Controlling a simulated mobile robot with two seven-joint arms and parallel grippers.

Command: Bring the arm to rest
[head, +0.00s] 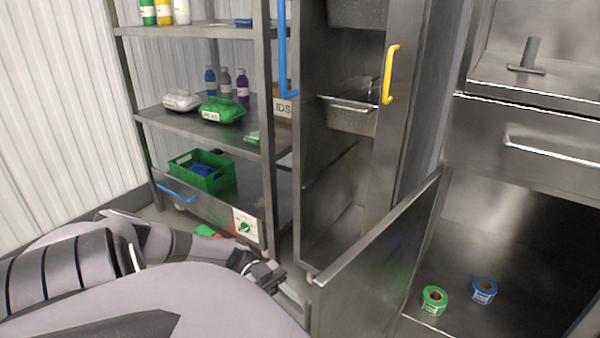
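My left arm comes in from the lower left and lies low across the front of the picture. My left gripper (268,274) is at its end, in front of the shelf's lower right corner and beside the open cabinet. It is small and seen at an angle, so I cannot make out whether its fingers are open or shut. I see nothing clearly held in it. My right arm and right gripper are not in view.
A metal shelf (190,126) holds bags, bottles and a green crate (215,181). A tall cabinet with a yellow handle (390,75) stands open. A low metal door (375,262) juts out right of my gripper. Green (434,300) and blue (484,290) tape rolls lie at right.

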